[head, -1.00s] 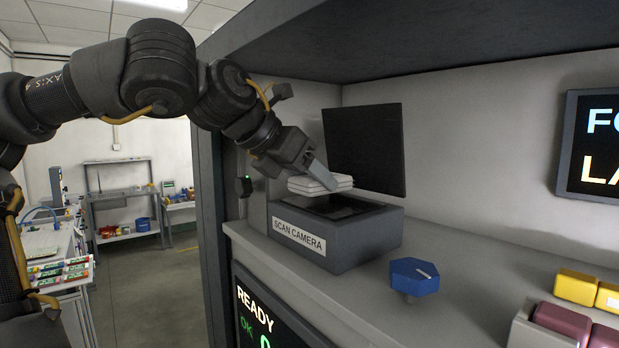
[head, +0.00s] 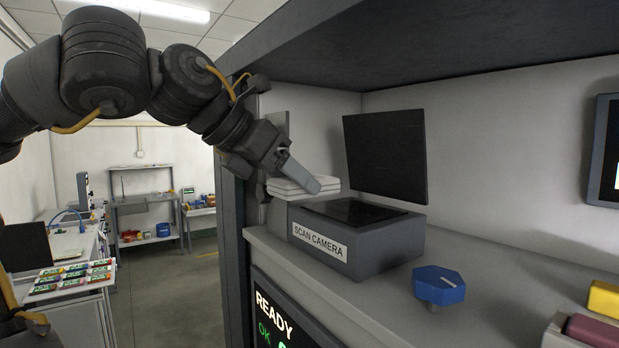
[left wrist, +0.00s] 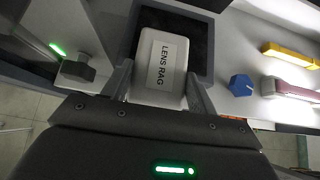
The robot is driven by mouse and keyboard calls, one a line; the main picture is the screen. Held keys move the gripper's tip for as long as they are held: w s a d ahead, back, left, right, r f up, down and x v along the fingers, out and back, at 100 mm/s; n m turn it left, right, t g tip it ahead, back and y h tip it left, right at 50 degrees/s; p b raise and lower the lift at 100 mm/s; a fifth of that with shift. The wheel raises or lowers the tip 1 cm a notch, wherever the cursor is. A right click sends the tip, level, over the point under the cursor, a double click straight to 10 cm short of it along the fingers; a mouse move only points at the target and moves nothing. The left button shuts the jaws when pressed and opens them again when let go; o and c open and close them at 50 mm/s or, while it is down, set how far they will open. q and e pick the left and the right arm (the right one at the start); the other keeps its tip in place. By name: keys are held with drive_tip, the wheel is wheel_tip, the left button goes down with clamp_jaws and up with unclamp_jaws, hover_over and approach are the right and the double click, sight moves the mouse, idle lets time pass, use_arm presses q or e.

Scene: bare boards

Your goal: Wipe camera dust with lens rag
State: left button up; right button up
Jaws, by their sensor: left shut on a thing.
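My left gripper (head: 300,178) is shut on the white folded lens rag (head: 288,188). The left wrist view shows the rag's "LENS RAG" label (left wrist: 164,65) between the two fingers. The scan camera (head: 385,250) is a grey box on the shelf with a dark glass top (head: 345,210) and a raised black lid (head: 385,155). In the head view the rag is at the upper left of the box, mostly left of the glass, and looks held above it. I cannot make out any dust on the glass. My right gripper is not in view.
A blue knob-like piece (head: 438,284) stands on the shelf (head: 490,300) right of the scan camera. Yellow (head: 605,300) and maroon (head: 592,332) blocks are at the far right. A dark upright post (head: 232,225) edges the shelf's left. A dark overhang (head: 450,50) is above.

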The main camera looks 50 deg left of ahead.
use_arm(q)
drive_tip(key=s, duration=0.7)
drive_tip(key=shift+a, duration=0.3)
drive_tip(key=shift+s, duration=0.15)
